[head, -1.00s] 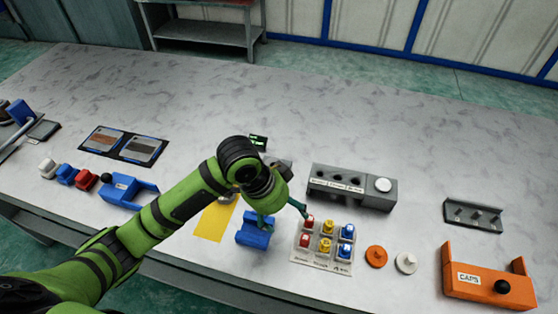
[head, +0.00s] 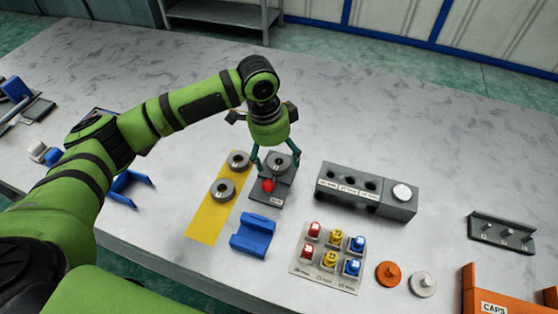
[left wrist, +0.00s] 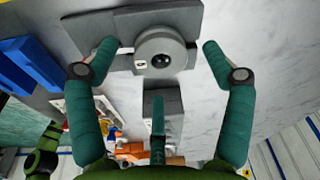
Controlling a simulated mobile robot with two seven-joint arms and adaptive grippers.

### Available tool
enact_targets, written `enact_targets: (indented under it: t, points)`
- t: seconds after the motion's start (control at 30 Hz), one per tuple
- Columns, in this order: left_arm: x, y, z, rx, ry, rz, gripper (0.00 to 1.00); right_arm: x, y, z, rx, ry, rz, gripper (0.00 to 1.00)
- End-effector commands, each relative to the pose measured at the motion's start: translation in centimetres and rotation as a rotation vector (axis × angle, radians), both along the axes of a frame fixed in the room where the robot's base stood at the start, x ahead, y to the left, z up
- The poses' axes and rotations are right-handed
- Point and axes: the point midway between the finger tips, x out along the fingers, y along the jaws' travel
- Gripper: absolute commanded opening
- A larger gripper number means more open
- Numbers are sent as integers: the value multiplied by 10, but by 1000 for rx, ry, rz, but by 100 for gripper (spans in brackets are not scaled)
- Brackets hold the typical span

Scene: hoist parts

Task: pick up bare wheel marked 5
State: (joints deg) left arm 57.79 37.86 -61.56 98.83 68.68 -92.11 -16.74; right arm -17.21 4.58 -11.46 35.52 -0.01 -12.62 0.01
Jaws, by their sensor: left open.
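Three grey bare wheels show in the head view. One wheel (head: 279,162) sits on a dark grey fixture (head: 264,192). Two others, an upper wheel (head: 238,160) and a lower wheel (head: 223,189), lie on a yellow mat (head: 205,224). Their marks are too small to read. My left gripper (head: 277,156) is open over the wheel on the fixture, one finger on each side of it. In the left wrist view this wheel (left wrist: 164,46), with a small unreadable label, lies between the open fingertips (left wrist: 159,48), apparently clear of both. My right gripper is not in view.
A red ball (head: 268,185) is at the fixture's front. A blue cradle (head: 252,234) and a tray (head: 328,274) of red, yellow and blue parts stand nearer. A grey block with holes (head: 350,186) stands to the right. The bench behind is clear.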

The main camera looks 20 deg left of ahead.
Motion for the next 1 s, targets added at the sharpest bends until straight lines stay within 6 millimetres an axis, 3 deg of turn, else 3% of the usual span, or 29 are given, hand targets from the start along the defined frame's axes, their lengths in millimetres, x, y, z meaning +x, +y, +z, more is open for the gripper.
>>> enact_targets:
  t: [0.13,0.37,0.4,0.57,0.6,1.0]
  points:
    - [1,-2,-16,1,0,2,82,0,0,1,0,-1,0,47]
    - [1,-2,-18,0,-3,1,82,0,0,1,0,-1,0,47]
    - [1,-2,-18,0,-3,1,78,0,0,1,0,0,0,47]
    - [1,-2,-18,1,-3,1,14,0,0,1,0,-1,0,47]
    - [1,-2,-18,1,-3,1,6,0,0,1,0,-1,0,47]
    - [2,-2,-13,-1,-4,2,5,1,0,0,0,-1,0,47]
